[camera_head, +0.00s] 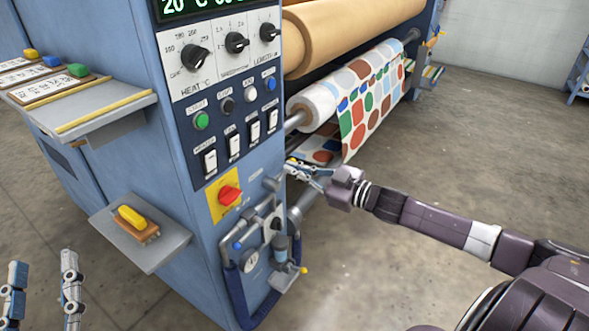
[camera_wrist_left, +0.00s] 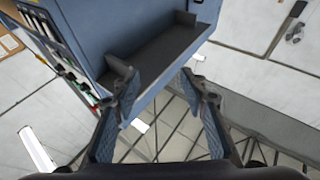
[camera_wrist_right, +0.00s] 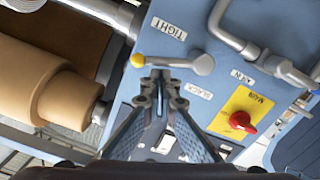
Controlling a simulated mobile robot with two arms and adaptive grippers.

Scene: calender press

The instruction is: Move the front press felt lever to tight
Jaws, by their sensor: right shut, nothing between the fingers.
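The felt lever (camera_wrist_right: 175,63) is a grey bar with a yellow knob (camera_wrist_right: 137,60) at its left end and a round hub at its right, in the right wrist view. It lies between the TIGHT label (camera_wrist_right: 168,27) above and the SLACK label (camera_wrist_right: 198,92) below. My right gripper (camera_wrist_right: 160,75) is shut with its tips at the bar's SLACK side; I cannot tell whether they touch. In the head view the right gripper (camera_head: 303,168) is at the press's right edge, partly covering the lever. My left gripper (camera_head: 43,265) is open and empty at lower left; it also shows in the left wrist view (camera_wrist_left: 158,74).
A red switch on a yellow plate (camera_wrist_right: 238,121) and grey pipes (camera_wrist_right: 235,30) are near the lever. The press rollers (camera_head: 350,30) and patterned fabric (camera_head: 372,105) are behind. A shelf with a yellow-handled brush (camera_head: 136,218) juts out at left. Floor at right is clear.

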